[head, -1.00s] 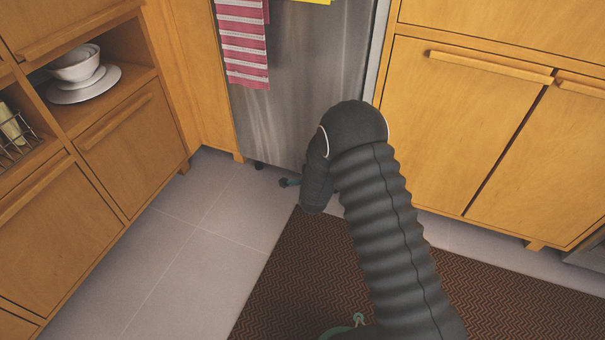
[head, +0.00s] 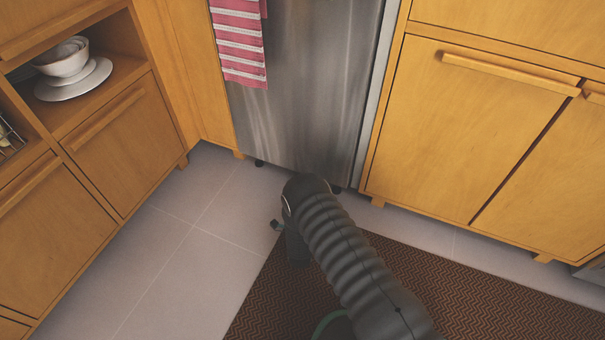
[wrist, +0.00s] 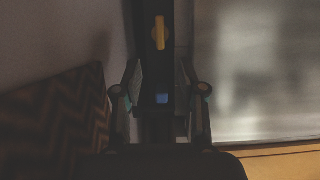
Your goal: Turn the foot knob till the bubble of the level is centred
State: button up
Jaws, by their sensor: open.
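The steel appliance (head: 295,85) stands against the cabinets, and its face fills the right of the wrist view (wrist: 255,70). Small dark feet show at its bottom edge, at the left (head: 259,162) and at the right (head: 336,189). My gripper (head: 277,225) is low in front of the appliance, mostly hidden by my arm. In the wrist view its fingers (wrist: 160,80) are open and apart. A dark strip runs between them, with a yellow-orange piece (wrist: 160,33) farther up and a small blue patch (wrist: 162,98) between the fingers. I cannot tell which is the knob. I see no readable bubble.
A brown patterned rug (head: 480,290) lies on the right. Grey floor tiles (head: 190,250) are clear on the left. Wooden cabinets stand at the left (head: 125,150) and right (head: 470,130). A striped red towel (head: 238,40) hangs on the appliance.

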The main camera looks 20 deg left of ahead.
jog(key=b+x, duration=0.1)
jog(key=x, duration=1)
jog(key=shift+w+b, duration=0.25)
jog(key=shift+b, duration=0.15)
grip_shut()
